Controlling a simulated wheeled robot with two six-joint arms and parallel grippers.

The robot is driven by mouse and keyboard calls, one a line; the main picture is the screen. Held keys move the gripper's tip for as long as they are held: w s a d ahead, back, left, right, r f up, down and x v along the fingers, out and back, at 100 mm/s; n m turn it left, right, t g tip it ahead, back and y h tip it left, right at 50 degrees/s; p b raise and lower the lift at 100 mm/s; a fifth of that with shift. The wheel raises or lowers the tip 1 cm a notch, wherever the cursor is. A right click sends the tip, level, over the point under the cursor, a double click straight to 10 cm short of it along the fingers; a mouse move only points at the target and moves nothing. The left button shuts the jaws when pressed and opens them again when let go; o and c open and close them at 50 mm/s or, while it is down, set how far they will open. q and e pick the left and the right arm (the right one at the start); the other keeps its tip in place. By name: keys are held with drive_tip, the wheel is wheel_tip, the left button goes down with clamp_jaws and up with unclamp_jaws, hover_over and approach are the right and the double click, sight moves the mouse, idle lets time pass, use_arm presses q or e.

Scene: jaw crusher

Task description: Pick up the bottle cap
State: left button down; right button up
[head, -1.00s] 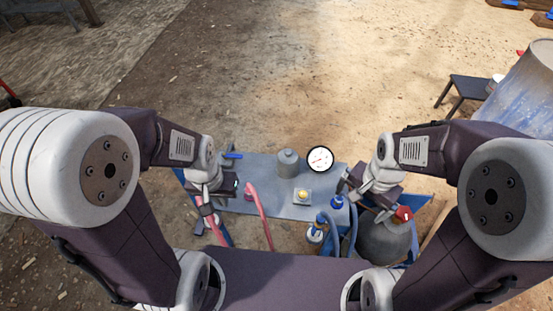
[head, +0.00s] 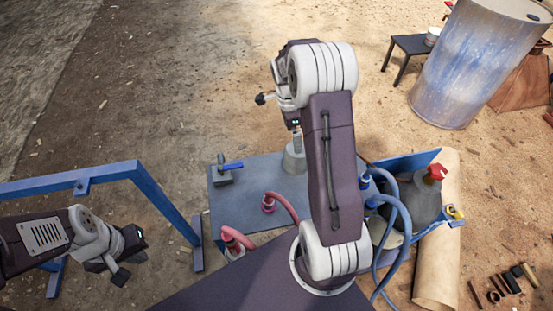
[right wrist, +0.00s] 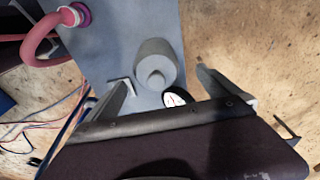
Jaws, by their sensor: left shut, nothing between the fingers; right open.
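I cannot tell for sure which thing is the bottle cap. My right gripper (head: 280,120) is open over the far part of the table. In the right wrist view a grey stepped cylinder (right wrist: 155,60) stands between and beyond its open fingers (right wrist: 163,82). That cylinder is partly hidden by my arm in the head view (head: 293,160). My left gripper (head: 112,268) is shut and empty at the lower left, away from the table.
The grey-blue table (head: 250,195) carries a blue-handled valve (head: 228,167) and a pink hose (head: 283,202). A blue frame (head: 110,173) stands near my left gripper.

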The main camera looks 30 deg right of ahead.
drive_tip(key=shift+s+d+f, duration=0.45)
drive_tip(key=shift+d+f, duration=0.05)
drive_tip(key=shift+d, duration=0.15)
drive_tip(key=shift+s+d, duration=0.15)
drive_tip(key=shift+d, duration=0.05)
drive_tip(key=shift+a, duration=0.1)
wheel_tip(320, 180, down, 4)
drive_tip(key=shift+r+b, duration=0.2)
drive_tip(key=shift+b, duration=0.35)
drive_tip(key=shift+f, duration=0.15)
drive_tip(key=f, duration=0.2)
drive_tip(key=f+b, duration=0.1)
drive_tip(key=f, duration=0.2)
drive_tip(key=shift+s+d, duration=0.15)
drive_tip(key=shift+d, duration=0.05)
use_arm(q)
drive_tip(key=f, duration=0.2)
drive_tip(key=shift+s+d+f, duration=0.25)
drive_tip(key=shift+d+f, duration=0.05)
drive_tip(key=shift+f, duration=0.05)
use_arm(e)
drive_tip(key=shift+c, duration=0.3)
drive_tip(key=shift+r, duration=0.1)
drive_tip(key=c, duration=1.5)
drive_tip(key=shift+o, duration=0.2)
